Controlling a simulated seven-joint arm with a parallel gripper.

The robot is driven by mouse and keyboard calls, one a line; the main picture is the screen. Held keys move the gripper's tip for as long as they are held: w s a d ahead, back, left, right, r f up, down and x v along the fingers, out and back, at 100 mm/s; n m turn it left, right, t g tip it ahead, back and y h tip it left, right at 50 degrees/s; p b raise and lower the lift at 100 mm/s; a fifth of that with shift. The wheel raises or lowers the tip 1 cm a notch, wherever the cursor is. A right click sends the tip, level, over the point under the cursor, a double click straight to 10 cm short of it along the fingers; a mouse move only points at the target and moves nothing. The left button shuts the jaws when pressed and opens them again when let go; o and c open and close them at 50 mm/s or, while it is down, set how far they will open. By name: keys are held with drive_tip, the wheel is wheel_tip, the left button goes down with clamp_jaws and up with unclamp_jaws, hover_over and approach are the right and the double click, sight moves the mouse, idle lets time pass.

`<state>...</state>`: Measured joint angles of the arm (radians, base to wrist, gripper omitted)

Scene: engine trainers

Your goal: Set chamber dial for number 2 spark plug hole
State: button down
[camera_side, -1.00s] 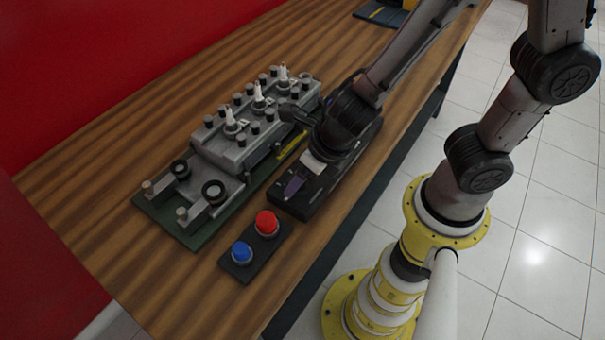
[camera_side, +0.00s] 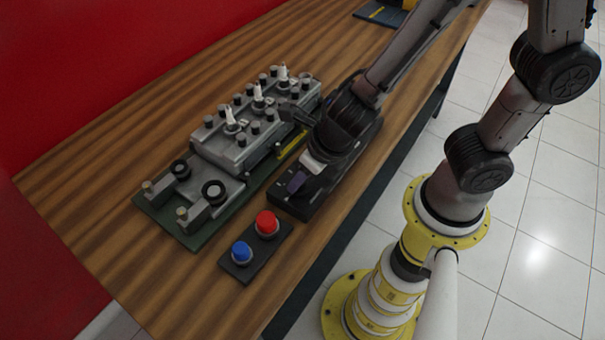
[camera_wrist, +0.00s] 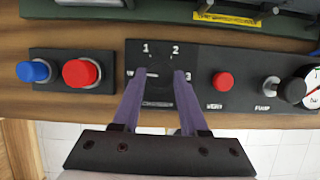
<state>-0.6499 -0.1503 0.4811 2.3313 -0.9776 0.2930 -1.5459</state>
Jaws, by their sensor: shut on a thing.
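A black control panel (camera_wrist: 240,110) lies flat on the bench. Its left part carries the numbers 1 and 2 (camera_wrist: 160,50) around the chamber dial (camera_wrist: 160,84). The dial is black on black and partly hidden between my fingers, so I cannot tell which number it points to. My gripper (camera_wrist: 162,75) has its two purple fingers down on either side of the dial and is shut on it. The gripper (camera_side: 297,181) also shows in the side view, low over the panel's near end. An engine block (camera_side: 240,143) with three white spark plugs (camera_side: 258,94) stands beside the panel.
A red button (camera_wrist: 222,82) and a black pump knob (camera_wrist: 290,90) with a gauge (camera_wrist: 313,90) sit right of the dial. A separate box with blue (camera_side: 241,252) and red (camera_side: 267,223) buttons lies at the near end. The wooden bench (camera_side: 110,180) is clear left of the engine block.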

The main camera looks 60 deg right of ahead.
drive_tip(key=m, duration=0.2)
drive_tip(key=m+h, duration=0.1)
drive_tip(key=m, duration=0.1)
drive_tip(key=m+h, duration=0.1)
drive_tip(key=shift+a+m, duration=0.25)
drive_tip(key=shift+m, duration=0.15)
drive_tip(key=m+g+h, duration=0.1)
drive_tip(key=m, duration=0.1)
drive_tip(key=m+g, duration=0.1)
drive_tip(key=m, duration=0.2)
drive_tip(key=shift+w+a+m+h, duration=0.2)
drive_tip(key=shift+m+h, duration=0.1)
drive_tip(key=shift+h, duration=0.1)
drive_tip(key=m, duration=0.2)
drive_tip(key=m+g, duration=0.1)
drive_tip(key=m, duration=0.1)
drive_tip(key=m+g, duration=0.1)
drive_tip(key=m, duration=0.1)
drive_tip(key=shift+w+h, duration=0.3)
drive_tip(key=shift+h, duration=0.1)
drive_tip(key=m+g, duration=0.1)
drive_tip(key=m, duration=0.2)
drive_tip(key=m+g, duration=0.1)
drive_tip(key=m, duration=0.1)
drive_tip(key=shift+w+m+g+y, duration=0.15)
drive_tip(key=shift+m+g+y, duration=0.15)
drive_tip(key=shift+m, duration=0.1)
drive_tip(key=shift+c, duration=2.2)
unclamp_jaws()
